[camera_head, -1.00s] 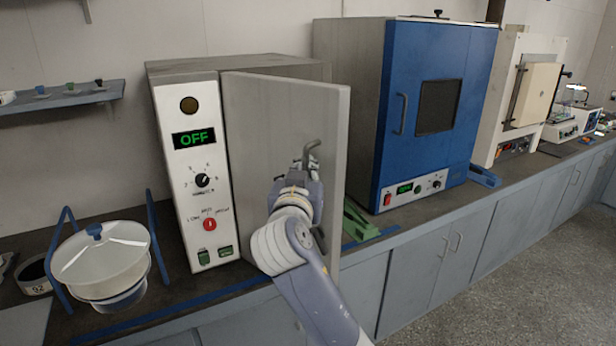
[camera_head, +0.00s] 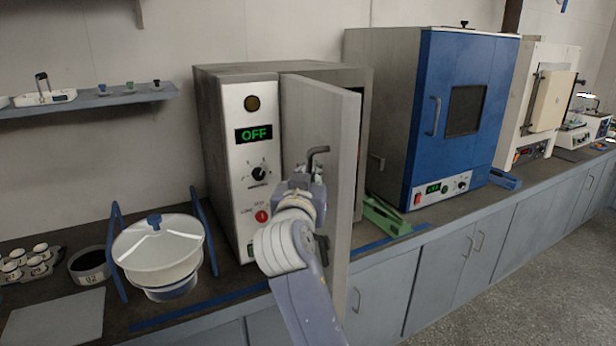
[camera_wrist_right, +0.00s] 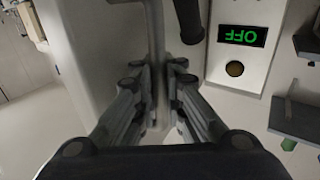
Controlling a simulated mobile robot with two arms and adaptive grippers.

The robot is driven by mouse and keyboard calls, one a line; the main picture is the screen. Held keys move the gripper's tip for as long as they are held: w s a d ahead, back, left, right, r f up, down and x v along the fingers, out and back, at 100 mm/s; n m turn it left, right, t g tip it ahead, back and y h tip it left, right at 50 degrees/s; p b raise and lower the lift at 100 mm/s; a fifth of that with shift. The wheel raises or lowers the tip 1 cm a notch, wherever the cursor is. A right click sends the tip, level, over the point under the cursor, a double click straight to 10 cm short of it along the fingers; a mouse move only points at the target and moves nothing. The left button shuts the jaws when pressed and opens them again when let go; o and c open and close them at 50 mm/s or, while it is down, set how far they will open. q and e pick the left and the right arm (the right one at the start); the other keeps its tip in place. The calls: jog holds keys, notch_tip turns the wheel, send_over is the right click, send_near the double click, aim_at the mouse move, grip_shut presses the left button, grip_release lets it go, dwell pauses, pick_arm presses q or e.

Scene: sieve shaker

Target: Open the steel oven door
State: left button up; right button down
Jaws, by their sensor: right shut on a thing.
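The steel oven (camera_head: 285,68) stands on the bench with a white control panel whose display reads OFF. Its grey door (camera_head: 342,150) is hinged on the left and stands partly open, its free edge swung out toward me. A dark gap shows between door and body on the right. My right gripper (camera_head: 305,175) is shut on the bent door handle (camera_head: 318,152) on the front of the door. In the right wrist view, the fingers (camera_wrist_right: 160,75) close beside the door, with part of the dark handle (camera_wrist_right: 188,20) above. My left gripper is not in view.
A blue oven (camera_head: 428,110) stands to the right, with a green object (camera_head: 385,213) between it and the door. A lidded white vessel (camera_head: 158,250) in a blue frame stands left of the steel oven. Cups (camera_head: 30,262) are at the far left.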

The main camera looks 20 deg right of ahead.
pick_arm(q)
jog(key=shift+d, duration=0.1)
pick_arm(e)
jog(key=shift+f, duration=0.3)
